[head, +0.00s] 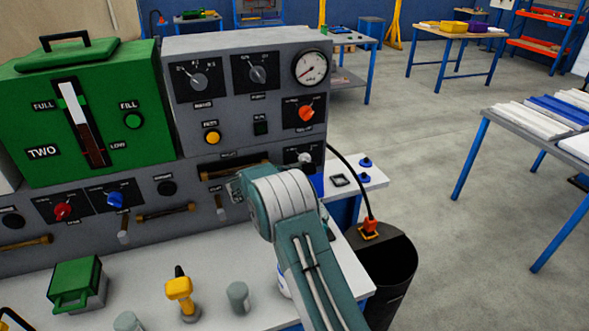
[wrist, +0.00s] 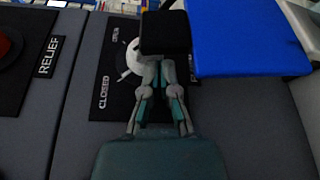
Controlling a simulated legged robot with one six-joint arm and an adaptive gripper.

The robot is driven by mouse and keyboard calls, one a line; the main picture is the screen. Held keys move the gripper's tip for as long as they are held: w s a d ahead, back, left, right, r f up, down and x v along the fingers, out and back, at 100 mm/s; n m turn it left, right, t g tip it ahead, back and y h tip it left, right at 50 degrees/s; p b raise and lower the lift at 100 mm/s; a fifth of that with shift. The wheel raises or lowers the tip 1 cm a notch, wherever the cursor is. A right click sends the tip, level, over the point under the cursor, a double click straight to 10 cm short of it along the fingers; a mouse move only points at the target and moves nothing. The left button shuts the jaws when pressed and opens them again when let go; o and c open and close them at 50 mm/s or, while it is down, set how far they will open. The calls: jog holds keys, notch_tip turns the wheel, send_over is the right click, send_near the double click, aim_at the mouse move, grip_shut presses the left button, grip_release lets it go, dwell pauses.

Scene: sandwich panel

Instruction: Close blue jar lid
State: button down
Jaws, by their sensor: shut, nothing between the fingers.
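A flat blue panel (wrist: 240,42), which may be the blue jar lid, shows at the upper right of the wrist view. A small piece of blue (head: 318,184) shows beside my arm in the head view. The rest of the jar is hidden or out of view, so I cannot tell how far the lid is open. My gripper (wrist: 160,70) is shut and empty, left of the blue panel. Its fingertips are just below a black block (wrist: 166,32), and I cannot tell whether they touch it. In the head view my arm hides the fingers.
A panel dial (wrist: 130,62) marked CLOSED lies behind the fingers. The grey console (head: 245,130) stands behind my arm, with a green TWO container (head: 30,115) at left. A yellow tool (head: 181,292) and a green box (head: 75,285) stand on the bench. A black bin (head: 392,275) is at right.

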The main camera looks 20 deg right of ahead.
jog(key=shift+s, duration=0.15)
jog(key=shift+s+r+m, duration=0.15)
jog(key=shift+s+m, duration=0.05)
jog(key=shift+m, duration=0.1)
